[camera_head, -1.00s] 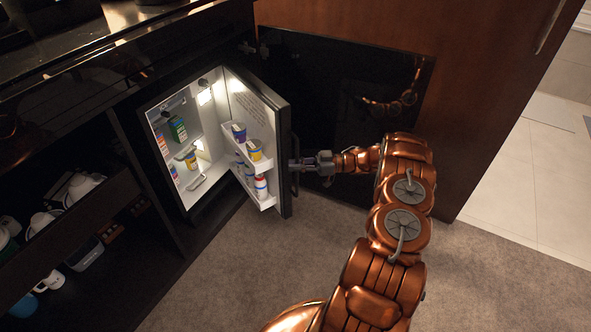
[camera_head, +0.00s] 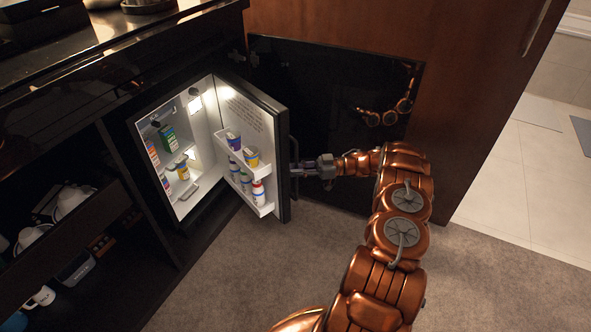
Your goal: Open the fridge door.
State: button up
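The small fridge (camera_head: 139,132) is built into the dark cabinet at left centre. Its door (camera_head: 284,165) stands well open, swung out to the right. The lit interior and the white inner side of the door with its shelves show. The door handle (camera_head: 294,188) is a thin dark bar on the door's outer side, partly hidden by the gripper. My gripper (camera_head: 298,171) is at this handle, its fingers pointing left towards the door's outer face. The fingertips are small and partly hidden, so I cannot tell whether they are closed around the bar.
Bottles and tubs stand on the door shelves (camera_head: 262,210) and inside the fridge. A black panel (camera_head: 330,95) and a wooden panel (camera_head: 460,120) stand behind the door and my arm. Open shelves with cups (camera_head: 42,297) are at left. Carpet (camera_head: 250,275) in front is clear.

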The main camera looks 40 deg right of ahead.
jog(key=shift+o, duration=0.3)
jog(key=v, duration=0.7)
jog(key=shift+d, duration=0.2)
jog(key=shift+s, duration=0.1)
